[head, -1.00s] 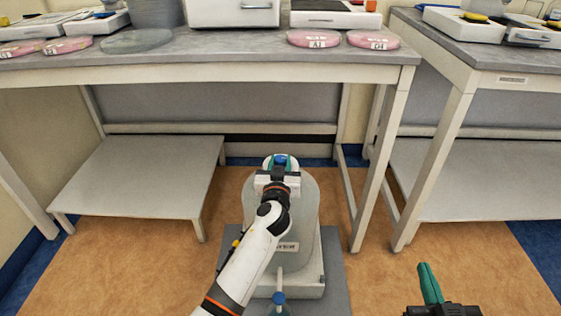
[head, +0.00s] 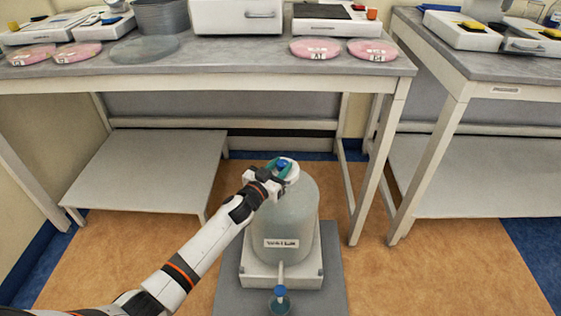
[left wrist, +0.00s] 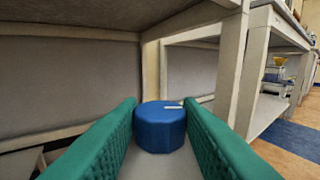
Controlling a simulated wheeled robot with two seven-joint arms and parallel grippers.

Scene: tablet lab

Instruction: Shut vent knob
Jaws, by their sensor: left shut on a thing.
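The vent knob (head: 282,164) is a small blue cap on top of a large translucent carboy (head: 290,215). In the left wrist view the blue knob (left wrist: 161,126) sits between the green finger pads, with a short white mark on its top. My left gripper (head: 280,168) is shut on the knob, coming in from the left. The carboy stands upright on a white base (head: 282,270) with a label on its front. A spigot with a second blue knob (head: 280,291) sticks out low at the front. My right gripper is not in view.
A grey-topped bench (head: 200,62) stands behind, holding pink dishes (head: 315,49) and equipment. A low grey shelf (head: 150,165) is to the left of the carboy. A second bench (head: 465,65) stands at the right. The orange floor (head: 440,270) at the right is clear.

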